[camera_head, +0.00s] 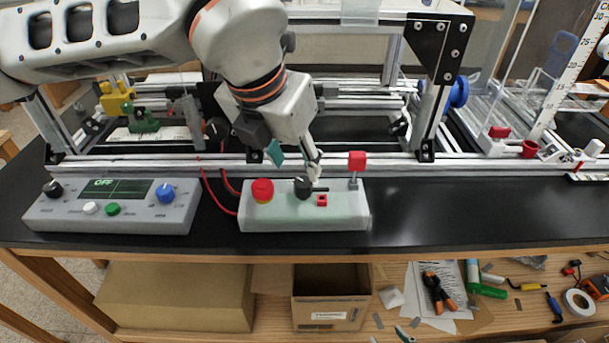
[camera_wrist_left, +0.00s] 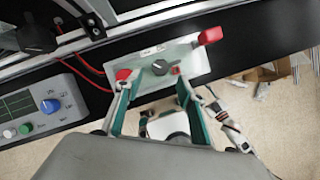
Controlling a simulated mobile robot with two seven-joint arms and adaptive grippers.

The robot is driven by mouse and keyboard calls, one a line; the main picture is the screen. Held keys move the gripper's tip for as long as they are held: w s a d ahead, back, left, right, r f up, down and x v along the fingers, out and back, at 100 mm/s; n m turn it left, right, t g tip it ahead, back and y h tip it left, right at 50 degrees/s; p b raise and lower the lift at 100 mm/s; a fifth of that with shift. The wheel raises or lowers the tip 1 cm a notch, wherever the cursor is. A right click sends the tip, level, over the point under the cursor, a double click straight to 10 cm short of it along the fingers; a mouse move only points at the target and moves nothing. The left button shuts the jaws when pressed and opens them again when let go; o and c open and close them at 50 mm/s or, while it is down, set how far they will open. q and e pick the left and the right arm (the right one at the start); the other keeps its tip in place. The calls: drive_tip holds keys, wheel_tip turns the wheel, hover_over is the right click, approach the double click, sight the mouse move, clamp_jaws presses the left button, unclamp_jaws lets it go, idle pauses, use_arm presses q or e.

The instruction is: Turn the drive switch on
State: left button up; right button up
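A pale control box (camera_head: 340,212) sits on the black bench top, with a black rotary knob (camera_head: 303,187) that looks like the drive switch. A red mushroom button (camera_head: 262,190) is left of the knob, and a small red part (camera_head: 322,200) is to its right. My left gripper (camera_head: 294,160) is just above and behind the knob in the head view. In the left wrist view, its teal-lined fingers (camera_wrist_left: 155,97) are spread apart with nothing between them, and the knob (camera_wrist_left: 160,67) shows beyond the tips. Contact is not visible.
A grey console (camera_head: 120,207) reading OFF stands to the left, with several knobs and buttons. A red block on a post (camera_head: 357,162) rises at the box's back right corner. Aluminium rails run behind. The bench right of the box (camera_head: 450,215) is clear.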

sight(303, 181)
use_arm(q)
drive_tip(key=x, duration=0.6)
drive_tip(key=shift+f, duration=0.1)
drive_tip(key=c, duration=1.1)
